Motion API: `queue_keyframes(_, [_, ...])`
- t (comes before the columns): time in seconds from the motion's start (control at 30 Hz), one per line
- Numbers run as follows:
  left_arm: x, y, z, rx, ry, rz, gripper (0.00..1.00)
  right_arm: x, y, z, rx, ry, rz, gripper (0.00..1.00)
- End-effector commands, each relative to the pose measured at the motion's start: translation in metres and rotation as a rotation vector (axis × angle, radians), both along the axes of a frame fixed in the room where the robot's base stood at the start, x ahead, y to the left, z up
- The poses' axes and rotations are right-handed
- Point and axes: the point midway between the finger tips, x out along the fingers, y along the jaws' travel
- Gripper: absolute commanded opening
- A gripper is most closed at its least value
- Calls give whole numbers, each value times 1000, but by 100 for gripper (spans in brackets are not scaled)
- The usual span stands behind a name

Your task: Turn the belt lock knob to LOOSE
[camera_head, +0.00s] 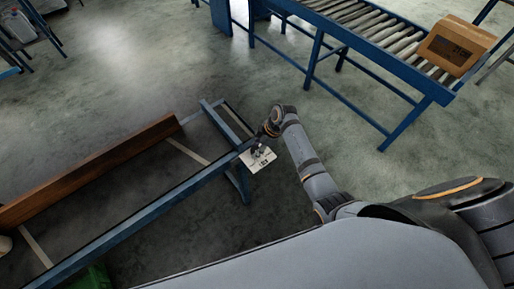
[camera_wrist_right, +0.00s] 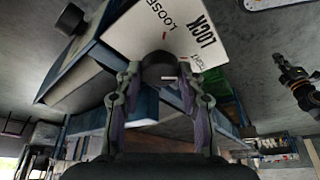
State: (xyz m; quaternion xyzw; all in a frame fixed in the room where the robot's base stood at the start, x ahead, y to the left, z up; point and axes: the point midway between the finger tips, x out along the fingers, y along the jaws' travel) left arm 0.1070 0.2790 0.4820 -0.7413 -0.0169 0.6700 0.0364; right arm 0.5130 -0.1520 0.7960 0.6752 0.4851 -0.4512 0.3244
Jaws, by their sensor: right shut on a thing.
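The belt lock knob (camera_wrist_right: 158,68) is a dark round knob with a pale mark on it, in the right wrist view. It sits at the edge of a white plate (camera_wrist_right: 190,30) printed LOOSE and LOCK. My right gripper (camera_wrist_right: 159,76) is shut on the knob, one finger on each side. In the head view the plate (camera_head: 263,160) is at the end of a blue frame, with my right gripper (camera_head: 258,147) over it. The pale mark points to the right, nearer the LOCK wording. A dark gripper-like part (camera_wrist_right: 295,82), perhaps my left gripper, shows at the right; its jaws are unclear.
The blue frame (camera_head: 150,217) runs to the lower left, with a brown beam (camera_head: 90,172) beside it. A roller conveyor (camera_head: 370,32) with a cardboard box (camera_head: 455,45) stands at the upper right. Open concrete floor lies between them.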

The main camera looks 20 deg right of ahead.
Motion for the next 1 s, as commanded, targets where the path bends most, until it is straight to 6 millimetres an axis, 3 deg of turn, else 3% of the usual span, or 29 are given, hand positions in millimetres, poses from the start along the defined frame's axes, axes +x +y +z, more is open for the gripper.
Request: queue_keyframes(1.0, [0, 0, -24, 0, 0, 0, 0, 6, 1, -2, 2, 0, 937, 7])
